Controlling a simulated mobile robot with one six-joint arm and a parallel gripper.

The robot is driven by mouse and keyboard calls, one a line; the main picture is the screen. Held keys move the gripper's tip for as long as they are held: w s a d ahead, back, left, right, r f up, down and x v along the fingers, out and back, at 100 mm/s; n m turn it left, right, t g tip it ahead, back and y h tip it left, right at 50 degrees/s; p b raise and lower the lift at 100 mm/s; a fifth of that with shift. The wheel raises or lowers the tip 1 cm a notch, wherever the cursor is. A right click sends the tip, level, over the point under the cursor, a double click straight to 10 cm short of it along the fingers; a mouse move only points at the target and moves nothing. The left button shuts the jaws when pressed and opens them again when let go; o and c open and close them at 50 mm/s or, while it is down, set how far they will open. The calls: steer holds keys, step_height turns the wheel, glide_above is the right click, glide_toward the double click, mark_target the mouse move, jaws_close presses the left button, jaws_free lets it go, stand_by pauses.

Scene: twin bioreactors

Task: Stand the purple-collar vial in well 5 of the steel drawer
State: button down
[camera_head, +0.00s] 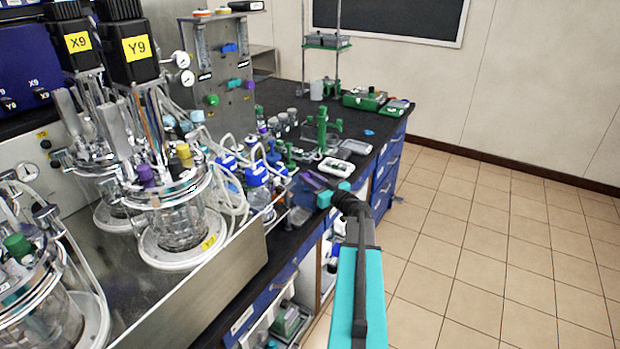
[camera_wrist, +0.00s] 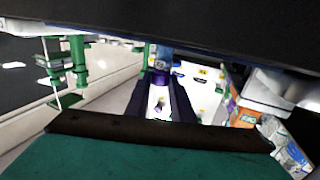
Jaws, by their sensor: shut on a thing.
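My gripper (camera_wrist: 158,108) shows in the wrist view as two dark fingers with a narrow gap. A small piece with a purple band (camera_wrist: 160,78) shows at the gap, and I take it for the purple-collar vial held between the fingers; its lower part is unclear. In the head view my gripper (camera_head: 314,182) is small and dark, over the front edge of the black bench, beyond my turquoise wrist. The vial cannot be made out there. A pale surface with yellow marks (camera_wrist: 203,72) lies beyond the fingers in the wrist view. I cannot identify the steel drawer or well 5.
Glass bioreactor vessels (camera_head: 170,215) with tubing stand at the left. Blue-capped bottles (camera_head: 257,174), a green stand (camera_head: 322,128) and a white-topped device (camera_head: 336,167) crowd the black bench near my gripper. The tiled floor (camera_head: 480,250) at the right is clear.

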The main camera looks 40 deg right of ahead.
steer(key=shift+f+b, duration=0.15)
steer(key=shift+b, duration=0.2)
steer(key=c, duration=1.5)
jaws_free()
steer(key=shift+c, duration=0.2)
steer(key=shift+r+p, duration=0.2)
steer(key=shift+p, duration=0.2)
steer(key=shift+s+f, duration=0.1)
steer(key=shift+s, duration=0.2)
steer(key=s+a+b, duration=0.1)
steer(key=s+b, duration=0.2)
steer(key=s, duration=0.8)
steer(key=shift+s+a+b, duration=0.15)
steer(key=shift+s+b, duration=0.05)
steer(key=shift+b, duration=0.2)
